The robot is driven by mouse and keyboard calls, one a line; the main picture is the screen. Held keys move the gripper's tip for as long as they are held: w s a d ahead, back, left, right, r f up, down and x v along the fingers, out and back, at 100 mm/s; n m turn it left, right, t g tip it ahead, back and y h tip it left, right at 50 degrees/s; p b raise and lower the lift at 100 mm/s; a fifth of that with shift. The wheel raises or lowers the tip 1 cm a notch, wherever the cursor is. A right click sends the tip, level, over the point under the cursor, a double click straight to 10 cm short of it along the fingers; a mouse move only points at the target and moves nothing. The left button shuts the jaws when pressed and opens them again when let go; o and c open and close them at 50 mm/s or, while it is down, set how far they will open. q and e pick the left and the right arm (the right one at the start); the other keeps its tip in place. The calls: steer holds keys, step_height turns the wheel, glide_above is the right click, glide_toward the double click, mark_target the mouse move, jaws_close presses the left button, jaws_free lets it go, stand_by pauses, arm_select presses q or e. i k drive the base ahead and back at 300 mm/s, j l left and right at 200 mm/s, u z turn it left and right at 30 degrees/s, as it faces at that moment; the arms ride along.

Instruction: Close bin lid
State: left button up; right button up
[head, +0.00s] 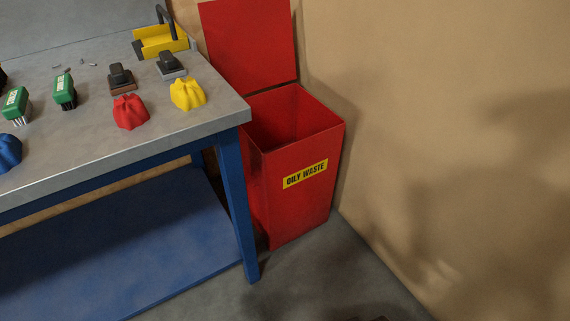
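A red bin (292,215) with a yellow "OILY WASTE" label (305,174) stands on the floor, right of the workbench and close to the tan wall. Its red lid (250,45) is open, standing upright at the back of the bin, with its top cut off by the picture edge. The bin's opening shows a red inner wall, and the bottom is hidden. Neither of my grippers shows in the head view.
The workbench (75,155) has a grey top and blue legs, its corner close to the bin. It holds a red rag (130,112), a yellow rag (187,94), a blue rag (8,153), green brushes (64,92) and a yellow tray (160,41).

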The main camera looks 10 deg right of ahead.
mark_target(251, 44)
steer(key=i+l+z, duration=0.5)
steer(key=i+z, duration=0.15)
